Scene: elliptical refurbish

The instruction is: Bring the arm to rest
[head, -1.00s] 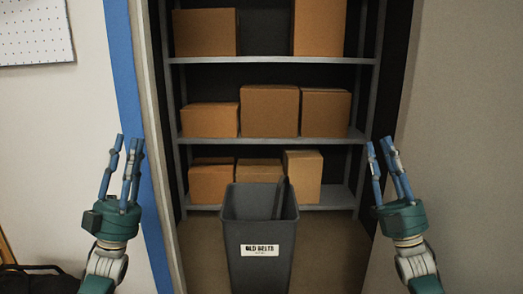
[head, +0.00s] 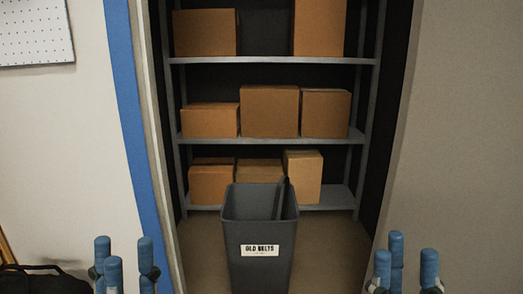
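My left gripper (head: 124,262) is at the bottom left of the head view, with only its blue fingers showing. The fingers are spread apart with nothing between them. My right gripper (head: 405,264) is at the bottom right, its blue fingers also apart and empty. The rest of both arms is below the picture's edge. A dark grey bin (head: 258,213) labelled "OLD BELTS" stands between the grippers, apart from both. A dark strip-like item (head: 279,198) sticks up inside it.
Behind the bin, a grey metal shelf unit (head: 270,140) holds several cardboard boxes (head: 270,111) in a recess. A blue frame edge (head: 140,150) and a white wall are at the left. A black bag (head: 42,281) lies at the bottom left. A plain wall is at the right.

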